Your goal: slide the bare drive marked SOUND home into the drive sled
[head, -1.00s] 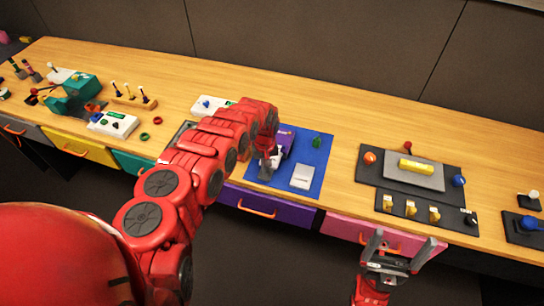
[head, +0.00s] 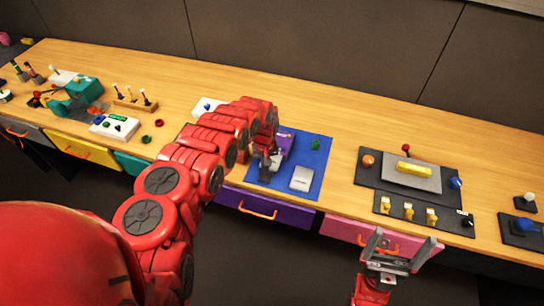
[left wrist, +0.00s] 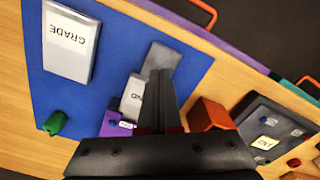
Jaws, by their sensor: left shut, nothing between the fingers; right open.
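The purple drive sled (head: 286,140) lies on a blue mat (head: 318,165). In the left wrist view, a purple part of it (left wrist: 113,124) shows at lower left of my fingers. In the head view my left gripper (head: 264,167) is at the sled's near end. My right gripper (head: 403,245) is open and empty, in front of the pink drawer.
A second drive, marked GRADE (left wrist: 68,40), lies on the mat, apart from the sled. A green piece (left wrist: 55,123) stands on the mat. An orange block (left wrist: 207,114) and a dark panel (left wrist: 268,125) are beside the mat. Open wood lies behind the mat.

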